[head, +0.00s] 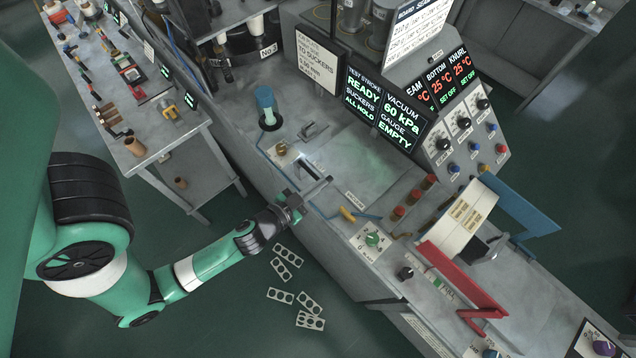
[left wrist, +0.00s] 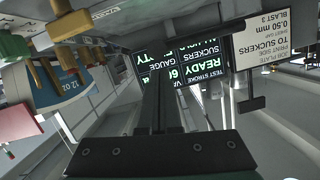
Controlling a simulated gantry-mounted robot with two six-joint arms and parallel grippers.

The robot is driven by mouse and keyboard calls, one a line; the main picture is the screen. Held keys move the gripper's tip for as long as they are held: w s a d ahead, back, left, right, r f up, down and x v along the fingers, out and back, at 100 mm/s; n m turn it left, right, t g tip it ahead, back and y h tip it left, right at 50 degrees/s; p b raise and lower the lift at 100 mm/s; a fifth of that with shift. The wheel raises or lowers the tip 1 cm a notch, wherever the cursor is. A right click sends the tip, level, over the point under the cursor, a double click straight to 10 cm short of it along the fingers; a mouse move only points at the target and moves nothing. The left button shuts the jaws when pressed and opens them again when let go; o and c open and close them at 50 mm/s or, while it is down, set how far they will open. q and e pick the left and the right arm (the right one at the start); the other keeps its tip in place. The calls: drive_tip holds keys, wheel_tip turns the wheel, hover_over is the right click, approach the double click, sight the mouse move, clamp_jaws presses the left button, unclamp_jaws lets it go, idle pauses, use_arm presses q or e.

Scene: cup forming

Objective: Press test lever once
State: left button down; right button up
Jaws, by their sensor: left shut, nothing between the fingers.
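The screen reading TEST STROKE READY (head: 363,88) stands at the back of the bench. It also shows in the left wrist view (left wrist: 205,70). A small yellow handle (head: 347,214) lies near the bench's front edge, beside a label plate. I cannot tell whether it is the test lever; no readable label marks the lever. My left gripper (head: 326,182) reaches over the front edge, to the left of the yellow handle and apart from it. Its long dark fingers (left wrist: 163,75) are shut and empty in the left wrist view. My right gripper is not in view.
A teal-topped cylinder (head: 266,105) and a metal clamp (head: 312,131) stand left on the bench. A green knob (head: 373,240) and several red-capped posts (head: 398,213) are to the right. The bench middle (head: 365,165) is clear.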

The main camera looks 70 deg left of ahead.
use_arm(q)
drive_tip(key=shift+f, duration=0.35)
